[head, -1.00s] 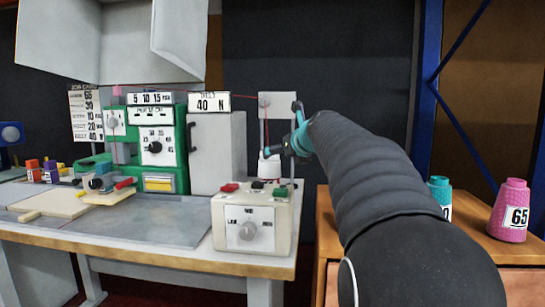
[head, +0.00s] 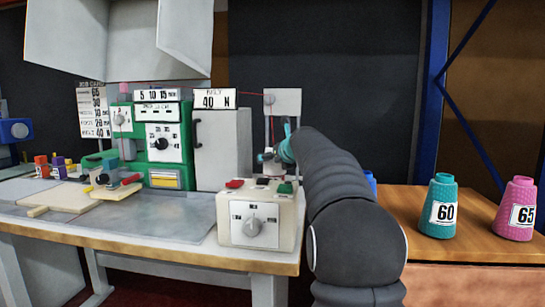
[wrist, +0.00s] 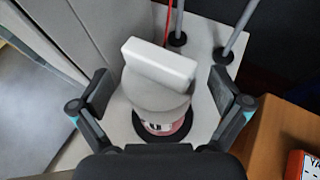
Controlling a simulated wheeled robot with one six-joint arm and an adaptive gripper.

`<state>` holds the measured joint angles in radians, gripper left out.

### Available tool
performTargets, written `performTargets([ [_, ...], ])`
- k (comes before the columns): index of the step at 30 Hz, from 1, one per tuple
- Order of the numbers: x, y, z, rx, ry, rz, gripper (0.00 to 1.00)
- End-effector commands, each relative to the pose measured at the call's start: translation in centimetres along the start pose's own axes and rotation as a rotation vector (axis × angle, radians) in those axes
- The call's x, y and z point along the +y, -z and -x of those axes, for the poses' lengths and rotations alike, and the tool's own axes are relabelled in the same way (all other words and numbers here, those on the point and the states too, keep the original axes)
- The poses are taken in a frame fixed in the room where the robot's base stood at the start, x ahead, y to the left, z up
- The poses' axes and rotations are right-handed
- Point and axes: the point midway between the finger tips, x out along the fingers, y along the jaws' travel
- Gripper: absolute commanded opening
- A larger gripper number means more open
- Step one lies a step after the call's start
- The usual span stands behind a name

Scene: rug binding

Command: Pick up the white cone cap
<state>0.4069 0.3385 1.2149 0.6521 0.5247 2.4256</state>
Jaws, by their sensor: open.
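The white cone cap (wrist: 160,72) shows in the wrist view, with a raised block on a round grey-white body. It sits on a cone with a pink and white label (wrist: 165,122), standing on a black round base. My gripper (wrist: 160,92) is open, with one finger on each side of the cap and gaps between. In the head view my gripper (head: 276,156) is behind the cream control box, and my arm and gripper largely hide the cap there.
Two grey posts (wrist: 180,22) and a red thread (wrist: 168,18) stand close behind the cap. The cream control box (head: 258,217) is in front. A teal cone (head: 442,190), a pink cone (head: 516,205) and a partly hidden blue one (head: 371,182) stand on the wooden top at right.

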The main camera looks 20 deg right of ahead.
Motion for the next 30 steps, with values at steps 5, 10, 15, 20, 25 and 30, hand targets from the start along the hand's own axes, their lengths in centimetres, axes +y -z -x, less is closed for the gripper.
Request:
performTargets([
  [5, 0.08, -0.09, -1.09, -0.001, -0.001, 0.001, 1.0],
  [10, 0.06, -0.06, -1.11, -0.001, -0.001, 0.001, 1.0],
  [15, 0.07, -0.06, -1.1, 0.0, -0.001, 0.001, 0.68],
  [20, 0.08, -0.05, -1.1, 0.0, -0.001, 0.001, 0.46],
  [25, 0.09, -0.05, -1.11, 0.0, -0.001, 0.001, 0.45],
  [30, 0.1, -0.39, -0.97, -0.001, -0.001, 0.002, 0.45],
])
